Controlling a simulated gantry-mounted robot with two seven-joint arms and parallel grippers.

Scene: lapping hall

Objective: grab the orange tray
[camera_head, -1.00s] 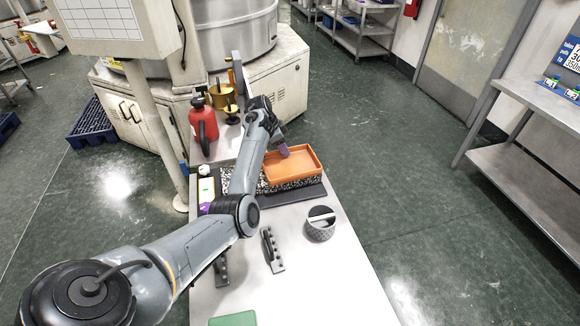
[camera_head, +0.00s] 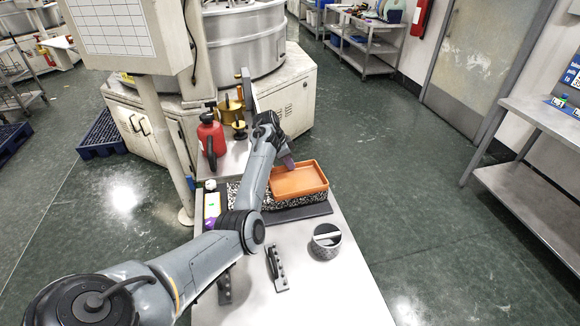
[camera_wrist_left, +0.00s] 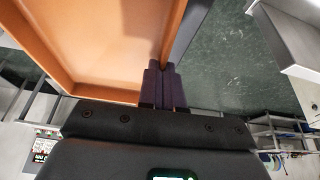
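The orange tray (camera_head: 300,180) sits over a speckled block (camera_head: 294,203) on the white bench; I cannot tell whether it touches the block. My left gripper (camera_head: 288,162) is at the tray's far left rim. In the left wrist view the orange tray (camera_wrist_left: 105,35) fills the upper left, and the purple fingers of the left gripper (camera_wrist_left: 164,85) are close together on its wall, with part of the rim between them. The tray looks empty where its floor shows. My right gripper is in neither view.
A red can (camera_head: 211,138) and brass weights (camera_head: 232,112) stand behind on the bench. A grey cup (camera_head: 326,242) and a black holder (camera_head: 276,268) stand in front. A white bottle (camera_head: 211,203) is left of the block.

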